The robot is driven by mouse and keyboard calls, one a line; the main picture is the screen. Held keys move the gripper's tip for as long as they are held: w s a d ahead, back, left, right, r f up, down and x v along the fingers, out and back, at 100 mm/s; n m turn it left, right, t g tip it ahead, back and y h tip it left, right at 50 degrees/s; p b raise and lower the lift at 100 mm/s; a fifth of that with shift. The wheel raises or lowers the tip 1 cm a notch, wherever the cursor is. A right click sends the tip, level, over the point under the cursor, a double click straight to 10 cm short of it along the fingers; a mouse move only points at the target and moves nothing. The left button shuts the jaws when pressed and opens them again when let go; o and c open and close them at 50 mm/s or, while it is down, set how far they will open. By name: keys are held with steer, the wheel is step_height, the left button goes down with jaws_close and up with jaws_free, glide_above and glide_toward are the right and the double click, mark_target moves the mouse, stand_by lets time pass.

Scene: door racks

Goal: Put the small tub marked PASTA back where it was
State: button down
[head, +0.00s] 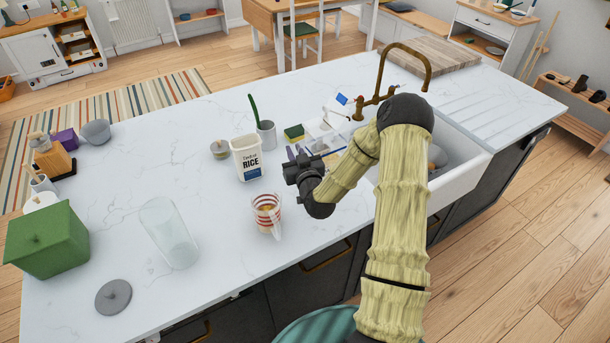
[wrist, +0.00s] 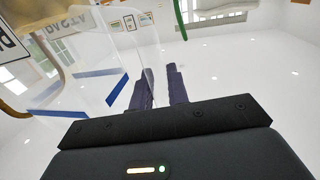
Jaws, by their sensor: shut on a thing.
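The clear PASTA tub (head: 324,141) is beside the sink in the head view, partly behind my arm. In the wrist view the see-through tub (wrist: 105,60) fills the upper left, with blue strips and the word PASTA seen reversed through its wall. My gripper (head: 296,152) is shut on the tub; in the wrist view its dark purple fingers (wrist: 160,82) are at the tub's edge wall. I cannot tell whether the tub touches the counter. The RICE tub (head: 246,158) stands upright just left of my gripper.
A striped glass mug (head: 267,214) stands in front of my gripper. A grey cup (head: 266,134) with a green-handled tool and a green-yellow sponge (head: 293,132) are behind it. A brass tap (head: 403,62) rises by the white sink (head: 462,186). The counter's left middle is mostly clear around a tall glass vase (head: 168,234).

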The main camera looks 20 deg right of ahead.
steer(key=shift+f+p, duration=0.5)
steer(key=shift+f, duration=1.45)
step_height(320, 180, down, 4)
steer(key=shift+f+p, duration=0.1)
steer(key=shift+p, duration=0.6)
steer(key=shift+f, duration=0.2)
steer(key=c, duration=1.4)
jaws_free()
steer(key=shift+o, duration=0.2)
steer(key=shift+r, duration=0.1)
